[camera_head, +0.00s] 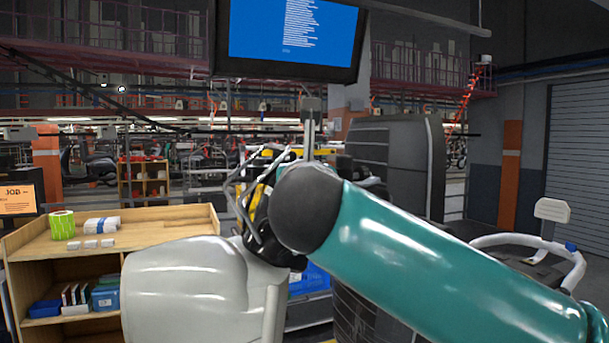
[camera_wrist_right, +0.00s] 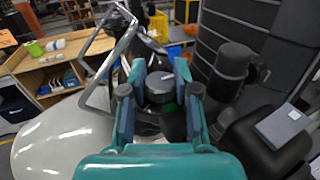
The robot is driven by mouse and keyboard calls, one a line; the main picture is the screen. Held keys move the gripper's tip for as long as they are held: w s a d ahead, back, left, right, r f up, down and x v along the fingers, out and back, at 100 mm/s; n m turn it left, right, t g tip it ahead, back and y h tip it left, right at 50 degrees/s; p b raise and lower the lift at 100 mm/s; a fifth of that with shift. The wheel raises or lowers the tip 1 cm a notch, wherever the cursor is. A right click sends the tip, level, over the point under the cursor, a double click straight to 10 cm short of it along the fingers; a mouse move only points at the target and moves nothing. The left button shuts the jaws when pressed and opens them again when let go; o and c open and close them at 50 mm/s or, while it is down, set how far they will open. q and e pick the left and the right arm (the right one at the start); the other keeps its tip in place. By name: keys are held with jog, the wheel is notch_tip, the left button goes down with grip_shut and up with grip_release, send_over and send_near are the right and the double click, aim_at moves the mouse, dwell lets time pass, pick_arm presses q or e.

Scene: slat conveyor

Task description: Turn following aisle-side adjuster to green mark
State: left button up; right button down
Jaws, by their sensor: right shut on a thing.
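In the right wrist view, a dark round adjuster knob (camera_wrist_right: 160,86) with a grey top sits between the two teal fingers of my right gripper (camera_wrist_right: 160,76). The fingers are shut on its sides. A small patch of green (camera_wrist_right: 171,107) shows just below the knob, partly hidden by the fingers. I cannot tell how the knob lines up with it. In the head view, my teal right arm comes in from the right and hides the gripper and knob. My left gripper is not in view.
A pale rounded body panel (camera_head: 195,290) stands left of my arm, with bent metal tubes (camera_wrist_right: 100,70) just above the work spot. Dark cylindrical parts (camera_wrist_right: 232,65) lie close on the right. A wooden shelf unit (camera_head: 150,225) stands at left, and a monitor (camera_head: 290,30) hangs above.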

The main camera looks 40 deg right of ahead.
jog(key=m+g+h+p, duration=0.2)
jog(key=h+p, duration=0.1)
jog(key=m+g+h+p, duration=0.1)
jog(key=g, duration=0.1)
jog(key=shift+w+a+r+m, duration=0.15)
jog(key=shift+r+m, duration=0.1)
jog(key=shift+m, duration=0.15)
jog(key=shift+m+g+h+p, duration=0.4)
jog(key=shift+g+h+p, duration=0.1)
jog(key=shift+g, duration=0.2)
jog(key=shift+f+m+g+h, duration=0.25)
jog(key=shift+m+g+h, duration=0.35)
jog(key=shift+m+g, duration=0.5)
jog(key=shift+m+g+h, duration=0.7)
jog(key=shift+m+g, duration=0.9)
jog(key=shift+g, duration=1)
jog(key=shift+m+g, duration=0.3)
jog(key=shift+g, duration=0.2)
jog(key=c, duration=0.8)
grip_release()
jog(key=shift+c, duration=0.2)
